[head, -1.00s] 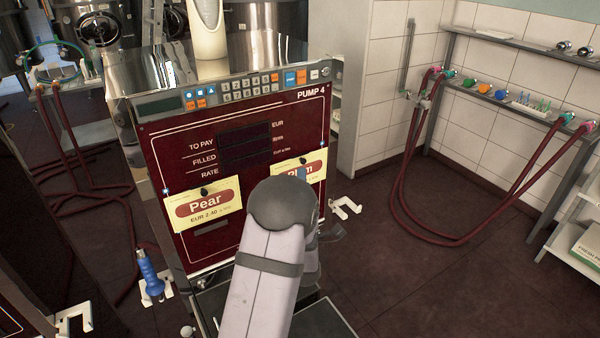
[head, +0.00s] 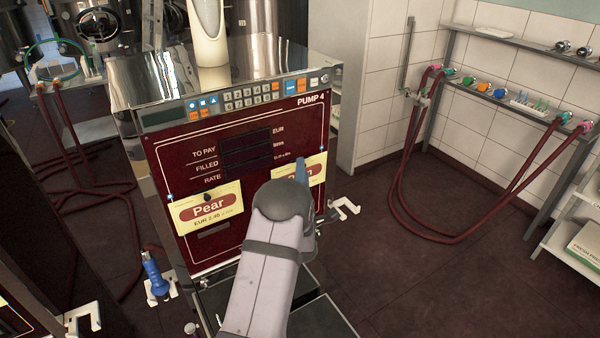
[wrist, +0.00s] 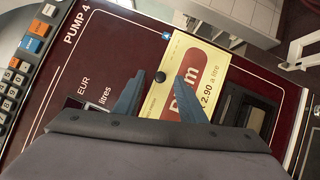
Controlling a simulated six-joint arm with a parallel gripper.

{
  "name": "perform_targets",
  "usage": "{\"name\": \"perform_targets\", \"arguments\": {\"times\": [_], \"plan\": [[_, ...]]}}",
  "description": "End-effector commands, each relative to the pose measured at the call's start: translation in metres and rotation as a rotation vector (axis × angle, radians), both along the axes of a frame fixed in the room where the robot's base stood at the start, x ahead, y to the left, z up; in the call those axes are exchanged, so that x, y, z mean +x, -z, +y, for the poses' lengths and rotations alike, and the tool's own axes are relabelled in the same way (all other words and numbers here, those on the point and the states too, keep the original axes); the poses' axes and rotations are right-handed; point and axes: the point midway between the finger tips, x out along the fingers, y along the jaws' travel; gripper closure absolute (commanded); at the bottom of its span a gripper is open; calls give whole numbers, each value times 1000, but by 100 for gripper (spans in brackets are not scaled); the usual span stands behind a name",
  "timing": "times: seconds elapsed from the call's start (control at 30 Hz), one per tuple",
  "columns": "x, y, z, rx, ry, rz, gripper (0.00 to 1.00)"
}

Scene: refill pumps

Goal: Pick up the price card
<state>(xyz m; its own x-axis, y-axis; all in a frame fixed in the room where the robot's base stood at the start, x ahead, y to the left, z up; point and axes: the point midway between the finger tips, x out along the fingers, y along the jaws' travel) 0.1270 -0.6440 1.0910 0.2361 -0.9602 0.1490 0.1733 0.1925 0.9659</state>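Two yellow price cards hang on the dark red front of pump 4. The Pear card (head: 208,214) is on the left with a dark knob at its top. The Plum card (head: 317,168) is on the right, partly hidden by my arm in the head view. In the wrist view the Plum card (wrist: 206,92) lies just ahead, with its dark knob (wrist: 160,77) between my fingers. My gripper (wrist: 158,85) is open, its two blue-grey fingers apart on either side of the knob. I cannot tell whether they touch the card. In the head view one blue finger of my gripper (head: 301,172) shows.
The pump's keypad (head: 252,94) runs along its upper edge. A blue nozzle (head: 155,272) stands in a white holder at lower left. A white hook (head: 345,208) juts out right of the pump. Red hoses (head: 405,190) hang at the right wall.

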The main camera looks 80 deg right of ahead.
Motion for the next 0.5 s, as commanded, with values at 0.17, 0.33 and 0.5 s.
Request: {"name": "perform_targets", "arguments": {"times": [0.17, 0.33, 0.5], "plan": [[1, 0, -3, 0, 0, 0, 63], [1, 0, -3, 0, 0, 0, 70], [1, 0, -3, 0, 0, 0, 100]]}}
